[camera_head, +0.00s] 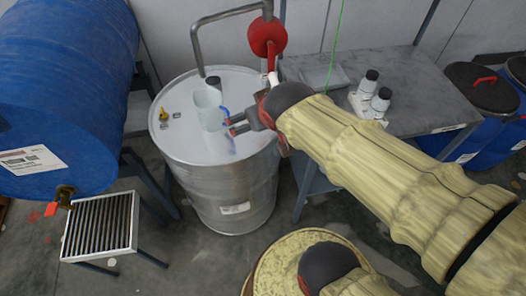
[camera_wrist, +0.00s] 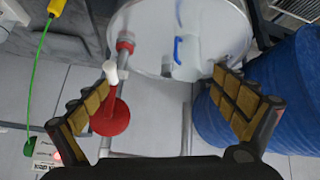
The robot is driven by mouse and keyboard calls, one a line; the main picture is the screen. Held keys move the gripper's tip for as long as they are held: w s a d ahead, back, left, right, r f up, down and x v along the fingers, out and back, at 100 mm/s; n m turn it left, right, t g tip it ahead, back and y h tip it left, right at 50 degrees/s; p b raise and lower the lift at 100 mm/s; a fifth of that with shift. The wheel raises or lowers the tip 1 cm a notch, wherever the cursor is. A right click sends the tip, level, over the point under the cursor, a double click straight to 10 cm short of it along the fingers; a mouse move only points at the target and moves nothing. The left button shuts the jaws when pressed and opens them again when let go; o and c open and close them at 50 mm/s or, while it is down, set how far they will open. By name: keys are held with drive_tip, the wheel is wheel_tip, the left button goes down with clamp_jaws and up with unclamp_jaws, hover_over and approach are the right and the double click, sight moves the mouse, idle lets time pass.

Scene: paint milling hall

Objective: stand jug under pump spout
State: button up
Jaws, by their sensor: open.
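A translucent pale jug (camera_head: 208,112) with a blue handle stands upright on the lid of the steel drum (camera_head: 240,185). The jug also shows in the wrist view (camera_wrist: 188,66). The pump has a red body (camera_head: 267,36), red again in the wrist view (camera_wrist: 110,118), and a bent grey spout pipe (camera_head: 194,40). The pipe's end hangs near the jug's top in the head view; I cannot tell whether it is directly above the jug. My gripper (camera_head: 232,122) is open beside the jug's handle side. Its spread fingers (camera_wrist: 163,72) hold nothing in the wrist view.
A blue drum (camera_head: 60,90) lies at left above a slatted grating (camera_head: 100,226). A brass fitting (camera_head: 163,115) sits on the lid's left. Blue drums (camera_head: 480,125) stand farther right.

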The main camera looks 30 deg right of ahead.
drive_tip(key=s+a+g+y, duration=0.1)
drive_tip(key=s+a, duration=0.4)
drive_tip(key=s, duration=0.7)
drive_tip(key=shift+s+r+g+y, duration=0.2)
drive_tip(key=shift+r+g+y, duration=0.2)
drive_tip(key=shift+g, duration=0.4)
drive_tip(key=shift+a, duration=0.1)
idle(0.8)
